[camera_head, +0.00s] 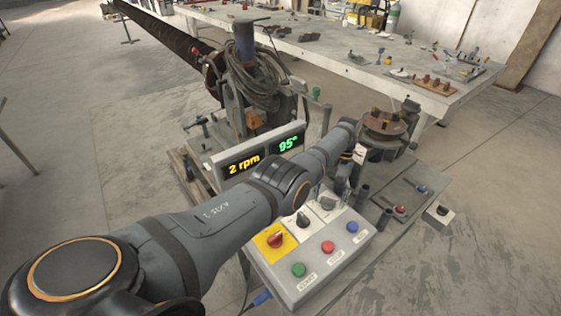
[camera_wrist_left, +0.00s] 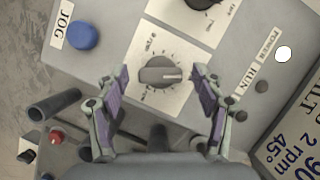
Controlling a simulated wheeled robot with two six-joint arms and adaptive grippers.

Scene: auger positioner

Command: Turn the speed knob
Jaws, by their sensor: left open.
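A grey knob (camera_wrist_left: 160,75) sits on a white dial plate with a ring of marks; its lettering is too small to read surely. It also shows on the control box in the head view (camera_head: 327,204), partly behind my gripper. My left gripper (camera_wrist_left: 160,82) is open, with one purple-padded finger on each side of the knob. Gaps show between the fingers and the knob. In the head view my left gripper (camera_head: 334,188) hangs over the box's back right part. A second dark knob (camera_head: 302,220) sits beside it on another white plate.
The control box (camera_head: 300,282) also carries a red knob on yellow (camera_head: 275,240) and green, red and blue buttons (camera_head: 352,227). A display (camera_head: 258,158) behind reads 2 rpm and 95°. A long workbench (camera_head: 340,62) stands at the back.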

